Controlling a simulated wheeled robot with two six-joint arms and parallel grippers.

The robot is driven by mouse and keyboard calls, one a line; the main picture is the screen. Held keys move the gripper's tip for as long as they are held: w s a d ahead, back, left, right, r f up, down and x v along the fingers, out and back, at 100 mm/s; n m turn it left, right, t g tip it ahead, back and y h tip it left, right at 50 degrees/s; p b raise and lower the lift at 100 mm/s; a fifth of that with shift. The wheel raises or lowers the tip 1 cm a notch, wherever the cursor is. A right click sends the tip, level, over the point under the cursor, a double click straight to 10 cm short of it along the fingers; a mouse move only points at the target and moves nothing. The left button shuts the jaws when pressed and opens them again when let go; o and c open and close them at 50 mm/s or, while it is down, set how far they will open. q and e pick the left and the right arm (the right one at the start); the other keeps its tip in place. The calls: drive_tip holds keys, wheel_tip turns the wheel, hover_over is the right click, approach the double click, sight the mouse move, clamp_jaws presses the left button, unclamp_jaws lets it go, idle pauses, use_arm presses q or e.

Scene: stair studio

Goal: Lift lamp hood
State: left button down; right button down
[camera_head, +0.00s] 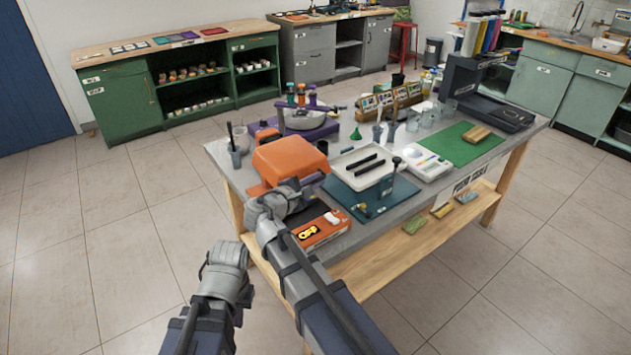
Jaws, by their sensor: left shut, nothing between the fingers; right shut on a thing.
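The orange lamp hood (290,160) sits at the left front part of the grey worktable. It has a boxy, rounded shape, and its near edge is beside my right gripper. My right gripper (297,190) is at the front lower edge of the hood, shut on it; the fingers are small and partly hidden by my own wrist, so the exact grip point is unclear. My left gripper (229,252) is shut and empty, out over the floor to the left of the table, apart from the hood.
An orange box (322,232) lies at the table's front edge by my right arm. A teal board (372,196), a white tray (357,160) and a green mat (465,145) fill the table to the right. Floor (110,235) on the left is clear.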

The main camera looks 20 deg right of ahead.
drive_tip(key=shift+s, duration=0.1)
idle(0.8)
drive_tip(key=shift+n+g, duration=0.6)
drive_tip(key=shift+n, duration=0.3)
drive_tip(key=r+p, duration=0.2)
drive_tip(key=p, duration=0.1)
drive_tip(key=r+p, duration=0.2)
drive_tip(key=p, duration=0.1)
drive_tip(key=r+p, duration=0.2)
drive_tip(key=r, duration=0.1)
drive_tip(key=shift+w+p, duration=0.25)
drive_tip(key=shift+p, duration=0.15)
drive_tip(key=w+a+r+n+g+p, duration=0.2)
drive_tip(key=w+r+n+p, duration=0.1)
drive_tip(key=w+r+p, duration=0.4)
drive_tip(key=w+a+r+n+g+p, duration=0.2)
drive_tip(key=w+r+p, duration=0.4)
drive_tip(key=r+p, duration=0.3)
drive_tip(key=shift+w+a+r+n+h+p, duration=0.4)
drive_tip(key=shift+a+n+p, duration=0.15)
drive_tip(key=shift+p, duration=0.9)
